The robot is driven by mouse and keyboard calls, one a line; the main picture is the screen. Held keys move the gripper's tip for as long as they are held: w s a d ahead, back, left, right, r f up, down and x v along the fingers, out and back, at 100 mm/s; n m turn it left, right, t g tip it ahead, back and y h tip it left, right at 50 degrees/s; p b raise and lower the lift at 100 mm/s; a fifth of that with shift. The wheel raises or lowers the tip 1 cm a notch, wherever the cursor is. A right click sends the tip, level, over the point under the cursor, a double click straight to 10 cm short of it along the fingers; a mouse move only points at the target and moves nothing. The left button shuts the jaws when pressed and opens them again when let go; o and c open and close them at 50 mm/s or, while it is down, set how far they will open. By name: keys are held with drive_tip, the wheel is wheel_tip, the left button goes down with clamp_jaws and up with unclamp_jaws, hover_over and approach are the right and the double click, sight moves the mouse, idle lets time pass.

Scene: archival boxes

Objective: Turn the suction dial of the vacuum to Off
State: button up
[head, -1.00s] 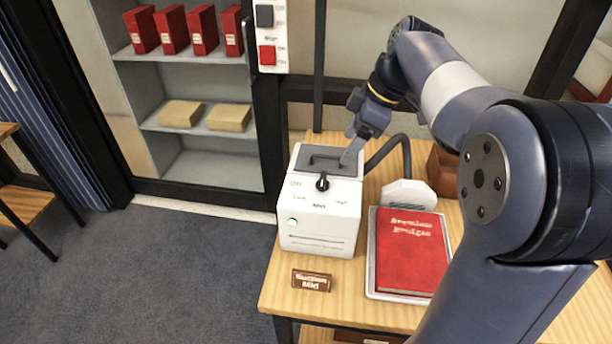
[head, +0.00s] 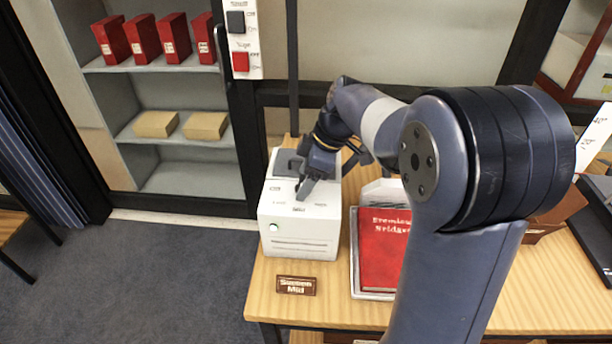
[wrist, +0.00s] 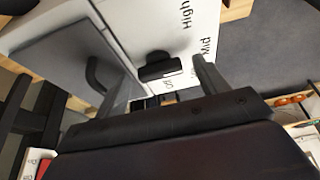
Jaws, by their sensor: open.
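The vacuum (head: 300,237) is a white box with a grey top, standing on the wooden table. In the wrist view the black suction dial (wrist: 158,66) shows between the two open fingers of my gripper (wrist: 165,88), with a gap on each side. The labels High and Mid show beside the dial on the white panel (wrist: 195,20). Which label the dial points to I cannot tell. The grey top with its handle (wrist: 95,72) lies to the left.
A brown sign reading Suction Mid (head: 296,285) stands in front of the vacuum. A red book (head: 384,250) lies on a tray to its right. A shelf with red boxes (head: 143,40) and tan boxes (head: 205,126) stands behind, left.

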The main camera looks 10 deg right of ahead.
drive_tip(key=c, duration=1)
drive_tip(key=shift+s+m, duration=0.1)
drive_tip(key=shift+m, duration=0.3)
drive_tip(key=m+t, duration=0.1)
drive_tip(key=m+b, duration=0.1)
drive_tip(key=m, duration=0.1)
drive_tip(key=shift+s+a+m+t+h, duration=0.1)
drive_tip(key=shift+s+m+t+h, duration=0.05)
drive_tip(key=shift+m+t+h, duration=0.2)
drive_tip(key=m, duration=0.2)
drive_tip(key=m+t+h, duration=0.1)
drive_tip(key=m, duration=0.1)
drive_tip(key=shift+s+a+r+m, duration=0.1)
drive_tip(key=shift+a+m, duration=0.05)
drive_tip(key=shift+m, duration=0.1)
drive_tip(key=m+h, duration=0.1)
drive_tip(key=m, duration=0.1)
drive_tip(key=m+t, duration=0.1)
drive_tip(key=m, duration=0.1)
drive_tip(key=shift+a+h+p, duration=0.2)
drive_tip(key=shift+h+p, duration=0.15)
drive_tip(key=shift+p, duration=0.05)
drive_tip(key=shift+a+m+h, duration=0.15)
drive_tip(key=shift+m+h, duration=0.75)
drive_tip(key=shift+m, duration=1.6)
